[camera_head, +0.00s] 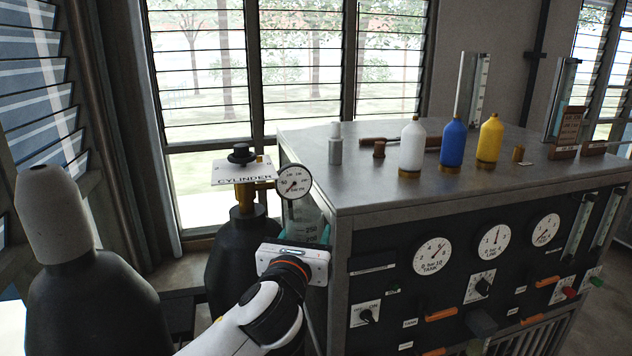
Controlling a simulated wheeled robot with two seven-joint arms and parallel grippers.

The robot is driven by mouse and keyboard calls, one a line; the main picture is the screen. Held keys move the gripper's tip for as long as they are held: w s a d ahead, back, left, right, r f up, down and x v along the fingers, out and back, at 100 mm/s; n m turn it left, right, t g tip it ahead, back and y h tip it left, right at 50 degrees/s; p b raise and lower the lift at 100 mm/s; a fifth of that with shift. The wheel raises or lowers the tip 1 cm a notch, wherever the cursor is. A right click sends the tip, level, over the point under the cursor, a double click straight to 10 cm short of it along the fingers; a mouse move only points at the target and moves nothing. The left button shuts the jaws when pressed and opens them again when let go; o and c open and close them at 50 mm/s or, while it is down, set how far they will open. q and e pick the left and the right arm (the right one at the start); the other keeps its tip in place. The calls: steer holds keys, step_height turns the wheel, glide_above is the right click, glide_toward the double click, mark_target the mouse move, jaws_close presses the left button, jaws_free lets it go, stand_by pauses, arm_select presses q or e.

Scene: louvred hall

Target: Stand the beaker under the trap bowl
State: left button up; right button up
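A clear beaker with white graduation marks (309,228) is upright at the left side of the metal cabinet, partly hidden behind my gripper. My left gripper (322,238) reaches in from the bottom, its white palm towards me. Teal parts show beside the beaker just beyond the palm. The palm hides most of the fingers, so I cannot tell whether they close on the beaker or only stand around it. The beaker's base is hidden. I cannot make out the trap bowl. My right gripper is not in view.
The cabinet top (350,180) carries white (413,147), blue (453,146) and yellow (489,141) bottles. A dark cylinder (232,245) with a gauge (293,182) and a "CYLINDER" sign (240,173) stands left of the beaker. Another dark cylinder (90,305) is at the front left.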

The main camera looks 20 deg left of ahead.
arm_select(q)
steer(key=s+f+h, duration=0.1)
steer(key=s+f, duration=0.5)
steer(key=f, duration=0.2)
steer(key=s+d+f+m+h, duration=0.1)
steer(key=s+f, duration=0.5)
steer(key=f, duration=0.2)
steer(key=shift+d+f, duration=0.2)
steer(key=shift+f, duration=0.05)
